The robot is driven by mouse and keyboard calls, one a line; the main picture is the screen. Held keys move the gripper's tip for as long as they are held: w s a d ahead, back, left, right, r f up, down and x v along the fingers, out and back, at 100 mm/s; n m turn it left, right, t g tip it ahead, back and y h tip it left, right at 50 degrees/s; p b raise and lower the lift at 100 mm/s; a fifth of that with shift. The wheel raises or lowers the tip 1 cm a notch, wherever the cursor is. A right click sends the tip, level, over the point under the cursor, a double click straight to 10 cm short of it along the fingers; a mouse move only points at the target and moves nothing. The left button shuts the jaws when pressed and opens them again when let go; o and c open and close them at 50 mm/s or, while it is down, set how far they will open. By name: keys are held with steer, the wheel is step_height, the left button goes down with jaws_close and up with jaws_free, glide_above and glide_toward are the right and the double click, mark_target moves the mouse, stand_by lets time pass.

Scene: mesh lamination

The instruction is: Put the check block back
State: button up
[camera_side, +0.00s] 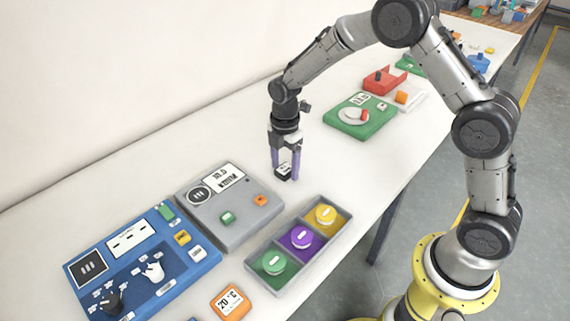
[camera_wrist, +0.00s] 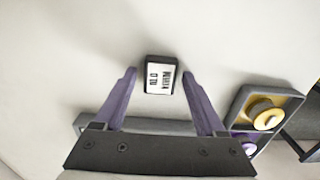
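The check block, a small black block with a white printed label (camera_wrist: 160,76), lies on the white table; it also shows in the side view (camera_side: 284,170). My gripper (camera_side: 284,177) is over it with purple fingers pointing down, one on each side. In the wrist view my gripper (camera_wrist: 159,72) is open, with a gap between each fingertip and the block. In the side view the fingers partly frame the block, and whether its underside touches the table is hard to tell.
A grey panel (camera_side: 240,228) with a printed label stands left of the gripper. A grey tray (camera_side: 340,232) with yellow, purple and green round pieces is nearer the front edge. A blue panel (camera_side: 195,262) lies further left. A green plate (camera_side: 345,130) is behind right.

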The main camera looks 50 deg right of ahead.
mark_target(285, 169)
stand_by(0.3)
step_height(285, 169, up, 12)
steer(key=shift+r, duration=0.25)
steer(key=s+r+m+t, duration=0.2)
steer(key=s+r+m, duration=0.3)
steer(key=s+r, duration=0.2)
steer(key=s+m+t, duration=0.1)
steer(key=s+m, duration=0.3)
steer(key=s, duration=0.3)
steer(key=s+d+m+t, duration=0.1)
steer(key=s+m, duration=0.3)
steer(key=s, duration=0.3)
steer(key=s+d+r+m+t, duration=0.1)
steer(key=s+m, duration=0.4)
steer(key=s, duration=0.2)
steer(key=shift+s+t, duration=0.3)
